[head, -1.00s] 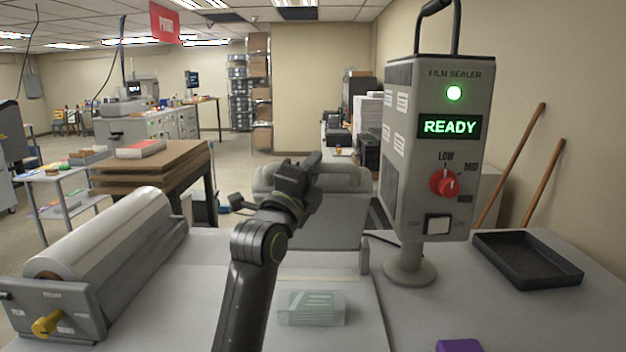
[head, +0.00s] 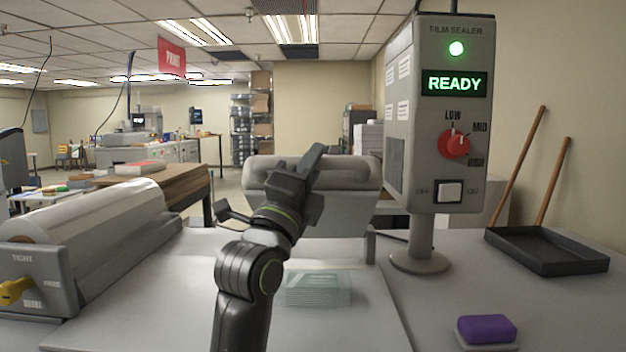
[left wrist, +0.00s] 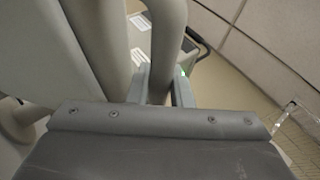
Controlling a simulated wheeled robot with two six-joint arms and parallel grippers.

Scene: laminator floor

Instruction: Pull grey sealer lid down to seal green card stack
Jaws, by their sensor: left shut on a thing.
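The grey sealer lid (head: 335,217) stands raised at the back of the sealer bed, with a thick rounded bar (head: 352,170) along its top. The green card stack (head: 318,289) lies flat on the bed in front of it, under a clear film. My left gripper (head: 306,178) is up at the lid's bar, and its arm hides part of the lid. In the left wrist view, its fingers (left wrist: 160,88) are shut around a grey bar (left wrist: 168,45) of the lid. My right gripper is not in view.
The film sealer control box (head: 440,115) on its post shows READY, with a green light and red knob. A film roll (head: 85,230) lies at left. A black tray (head: 547,250) and purple sponge (head: 486,328) are at right. The bed's front is clear.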

